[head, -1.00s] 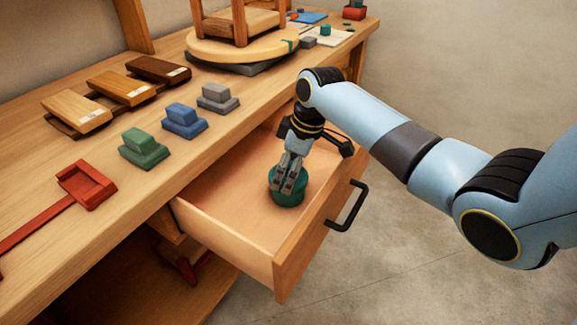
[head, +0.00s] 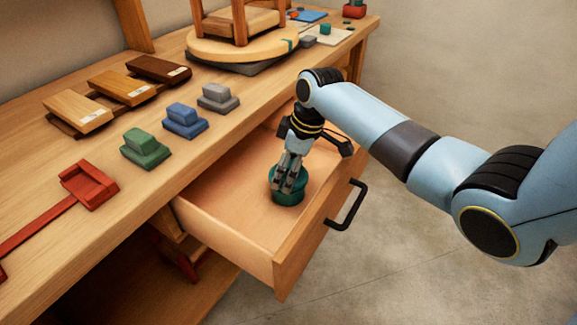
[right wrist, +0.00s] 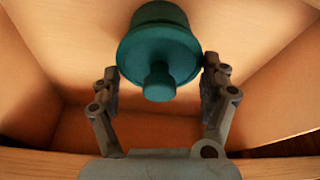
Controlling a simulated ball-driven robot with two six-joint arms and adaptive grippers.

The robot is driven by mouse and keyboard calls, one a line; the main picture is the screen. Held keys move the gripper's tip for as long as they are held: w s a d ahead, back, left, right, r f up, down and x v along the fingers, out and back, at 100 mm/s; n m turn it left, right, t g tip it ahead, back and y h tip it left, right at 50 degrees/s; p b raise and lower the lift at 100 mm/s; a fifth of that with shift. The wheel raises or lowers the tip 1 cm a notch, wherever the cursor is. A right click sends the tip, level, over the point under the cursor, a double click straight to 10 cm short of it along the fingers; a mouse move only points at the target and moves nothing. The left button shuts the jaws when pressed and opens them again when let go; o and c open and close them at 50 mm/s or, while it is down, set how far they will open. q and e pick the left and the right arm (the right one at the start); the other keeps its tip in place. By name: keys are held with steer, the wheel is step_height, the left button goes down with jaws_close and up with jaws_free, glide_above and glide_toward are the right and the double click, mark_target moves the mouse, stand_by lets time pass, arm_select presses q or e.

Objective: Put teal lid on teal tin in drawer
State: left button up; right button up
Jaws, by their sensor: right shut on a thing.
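The teal tin (head: 288,199) stands inside the open drawer (head: 225,210). The teal lid (right wrist: 158,55) with its round knob (right wrist: 159,82) shows in the right wrist view, with the tin (right wrist: 158,13) behind it. The lid lies over the tin's top; I cannot tell whether it is fully seated. My right gripper (head: 289,187) points down into the drawer over the tin. The fingers hide part of the lid in the head view. My left gripper is not in view.
The drawer's front with its black handle (head: 347,205) is pulled out from the wooden bench (head: 60,250). Green (head: 145,148), blue (head: 185,121) and grey blocks (head: 218,98) stand near the bench edge. A red long-handled tray (head: 88,186) lies left. The drawer floor around the tin is clear.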

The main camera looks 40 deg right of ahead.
steer(key=shift+f, duration=0.6)
steer(key=o, duration=1)
steer(key=shift+c, duration=0.2)
steer(key=shift+r, duration=0.1)
step_height(320, 180, up, 7)
steer(key=p, duration=0.7)
